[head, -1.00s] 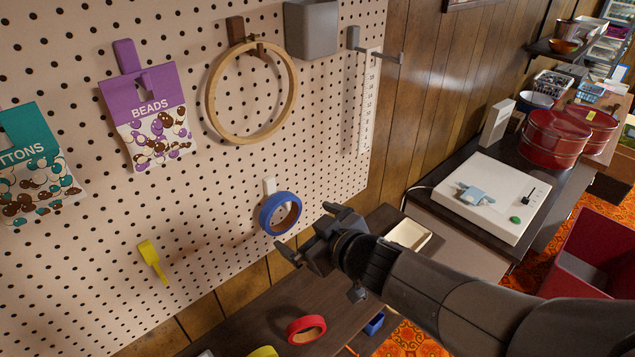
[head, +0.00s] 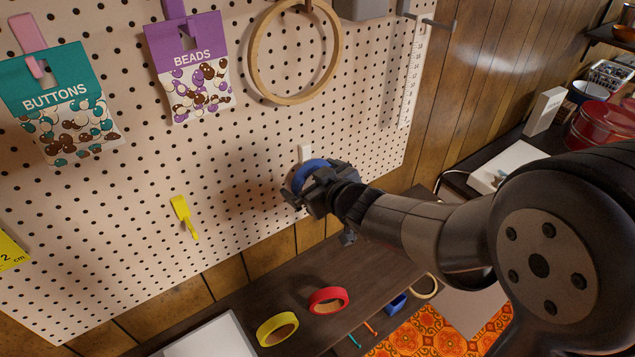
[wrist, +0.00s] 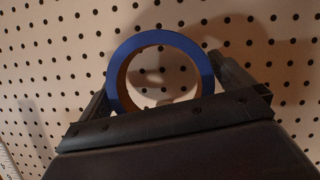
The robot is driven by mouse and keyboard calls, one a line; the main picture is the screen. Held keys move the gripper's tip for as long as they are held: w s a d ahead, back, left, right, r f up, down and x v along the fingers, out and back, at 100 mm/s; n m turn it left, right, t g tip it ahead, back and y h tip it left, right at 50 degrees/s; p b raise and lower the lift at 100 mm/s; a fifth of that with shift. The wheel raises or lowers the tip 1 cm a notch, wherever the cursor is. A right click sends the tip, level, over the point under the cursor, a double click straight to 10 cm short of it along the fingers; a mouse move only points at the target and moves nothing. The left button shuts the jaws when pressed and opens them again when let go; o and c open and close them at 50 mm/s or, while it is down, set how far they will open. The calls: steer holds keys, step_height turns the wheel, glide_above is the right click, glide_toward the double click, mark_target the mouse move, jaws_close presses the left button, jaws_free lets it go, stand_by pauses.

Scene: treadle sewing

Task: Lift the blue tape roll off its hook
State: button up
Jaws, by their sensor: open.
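The blue tape roll (head: 310,168) hangs on a white hook (head: 305,152) on the pegboard, partly hidden behind my gripper in the head view. In the wrist view the blue tape roll (wrist: 207,72) shows as a ring, with the pale hook partly visible through its hole. My gripper (head: 313,196) is open at the roll, one finger on each side of it. In the wrist view the fingers of my gripper (wrist: 164,88) stand left and right of the roll, close to its rim. Whether they touch it I cannot tell.
A yellow hook (head: 183,215) is on the board left of the roll. A wooden hoop (head: 252,62), a beads bag (head: 188,68) and a buttons bag (head: 62,105) hang above. Red tape (head: 328,300) and yellow tape (head: 277,328) lie on the dark surface below.

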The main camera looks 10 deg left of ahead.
steer(key=c, duration=0.8)
steer(key=shift+o, duration=0.2)
steer(key=shift+r+p, duration=1.1)
steer(key=shift+r, duration=0.05)
steer(key=s+d+p, duration=0.1)
steer(key=s+d, duration=0.5)
steer(key=d, duration=0.1)
steer(key=shift+s+d+p, duration=0.25)
steer(key=shift+d+p, duration=0.1)
steer(key=shift+p, duration=0.05)
stand_by(0.7)
steer(key=shift+f, duration=0.15)
